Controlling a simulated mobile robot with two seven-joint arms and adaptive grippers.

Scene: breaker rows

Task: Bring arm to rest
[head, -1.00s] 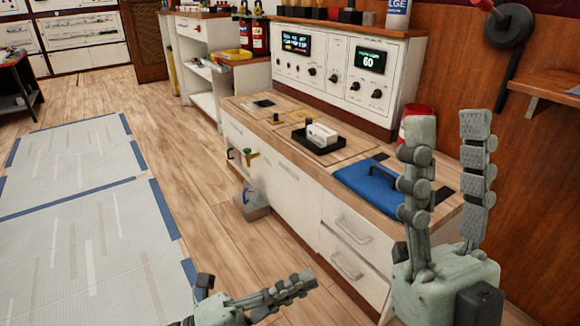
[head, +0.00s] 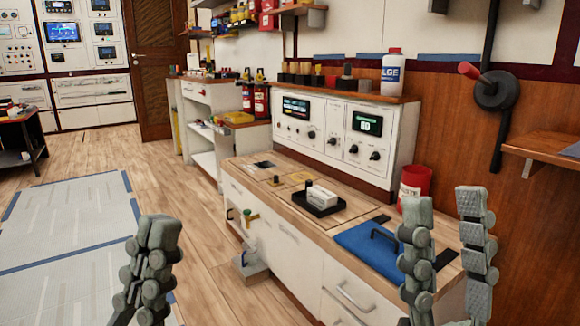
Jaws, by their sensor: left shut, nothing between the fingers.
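My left gripper (head: 160,222) is at the lower left of the head view, in front of the floor. Its grey fingers point upward and are pressed together, with nothing between them. My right gripper (head: 447,210) is at the lower right, in front of the bench's near end. Its two fingers point up and stand apart, with an empty gap between them. The palm of the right gripper is cut off by the bottom edge.
A wooden-topped bench (head: 262,190) holds a black tray (head: 323,207) with a white block and a blue lidded panel (head: 365,247). A control panel (head: 350,138) stands behind. A red bin (head: 414,184) is near my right gripper. The floor (head: 105,165) at left is open.

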